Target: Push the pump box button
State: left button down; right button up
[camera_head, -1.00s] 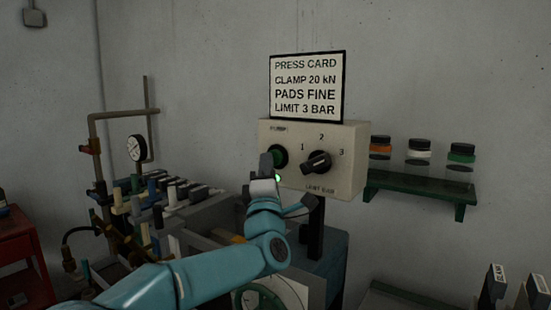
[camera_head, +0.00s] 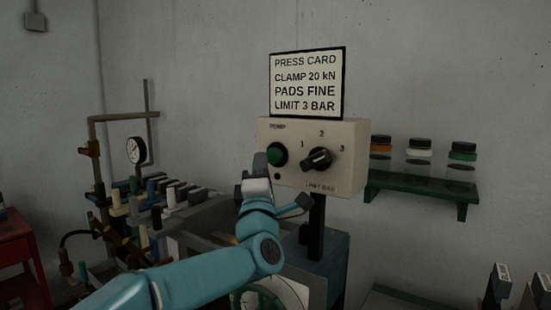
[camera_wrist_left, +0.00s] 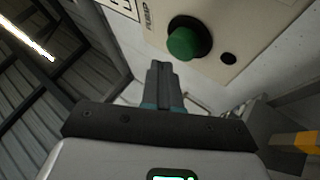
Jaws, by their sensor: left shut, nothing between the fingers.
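The pump box (camera_head: 345,180) is a cream box on a dark post, with a round green button (camera_head: 276,154) in a black collar at its left. The button also shows in the left wrist view (camera_wrist_left: 183,43), standing out from the panel. A small dark round spot (camera_head: 278,176) sits below the button; it shows in the wrist view (camera_wrist_left: 228,58) too. My left gripper (camera_head: 260,162) is shut and empty, just left of and below the button in the head view. In the wrist view its fingertips (camera_wrist_left: 160,68) appear apart from the button. My right gripper is out of view.
A black selector knob (camera_head: 317,159) sits right of the button. A press card (camera_head: 307,84) stands above the box. A green shelf (camera_head: 425,186) with jars is at the right. Pipes with a gauge (camera_head: 136,150) and several coloured handles stand at the left.

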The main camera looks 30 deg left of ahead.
pick_arm(q)
jog(key=s+b, duration=0.1)
jog(key=s, duration=0.1)
jog(key=s+b, duration=0.3)
jog(key=s, duration=0.1)
jog(key=shift+a+b, duration=0.25)
jog(key=shift+b, duration=0.15)
jog(key=shift+w, duration=0.1)
